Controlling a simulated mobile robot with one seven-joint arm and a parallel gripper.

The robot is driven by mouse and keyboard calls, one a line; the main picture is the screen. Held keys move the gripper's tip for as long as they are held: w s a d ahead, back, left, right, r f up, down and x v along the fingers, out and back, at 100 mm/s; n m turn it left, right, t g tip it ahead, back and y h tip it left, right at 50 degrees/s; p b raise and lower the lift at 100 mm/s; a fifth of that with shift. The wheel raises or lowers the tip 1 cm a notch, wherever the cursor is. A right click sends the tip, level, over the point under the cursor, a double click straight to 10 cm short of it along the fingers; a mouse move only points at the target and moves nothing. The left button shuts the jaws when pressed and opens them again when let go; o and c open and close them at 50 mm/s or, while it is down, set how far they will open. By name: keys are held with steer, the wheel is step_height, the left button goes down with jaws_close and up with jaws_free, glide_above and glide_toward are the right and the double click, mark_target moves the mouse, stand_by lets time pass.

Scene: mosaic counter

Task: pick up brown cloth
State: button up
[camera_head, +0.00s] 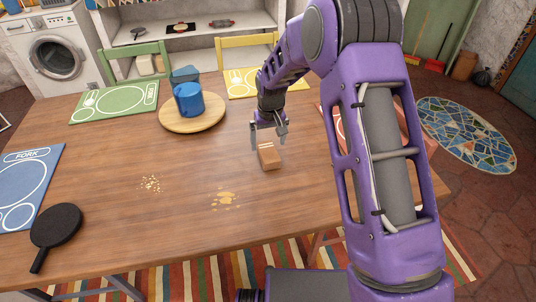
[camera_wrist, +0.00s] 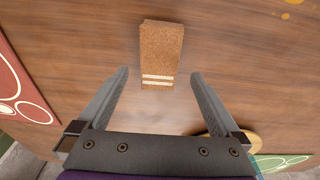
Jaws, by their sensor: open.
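The brown cloth (camera_head: 269,157) is a small folded brown block with pale stripes near one end. It lies on the wooden table, right of the middle in the head view. In the wrist view the cloth (camera_wrist: 161,55) lies ahead of the fingertips, with its striped end nearest the gripper. My gripper (camera_head: 269,138) is over the table close to the cloth. In the wrist view my gripper (camera_wrist: 160,73) is open, with nothing between its fingers. The cloth lies roughly centred between the two fingers' lines; the exact height gap is hard to tell.
Crumbs (camera_head: 150,184) and a yellowish spill (camera_head: 225,200) mark the table (camera_head: 110,220) left of the cloth. A black pan (camera_head: 55,225) lies at the left. Placemats line the table edges.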

mark_target(268, 150)
steer(key=f, duration=0.4)
steer(key=shift+w+f, duration=0.15)
steer(key=shift+w, duration=0.1)
steer(key=c, duration=1.4)
step_height(268, 150, up, 10)
steer(key=shift+r+p, duration=0.1)
steer(key=shift+p, duration=0.25)
steer(key=o, duration=0.8)
steer(key=c, duration=0.6)
steer(key=shift+s, duration=0.15)
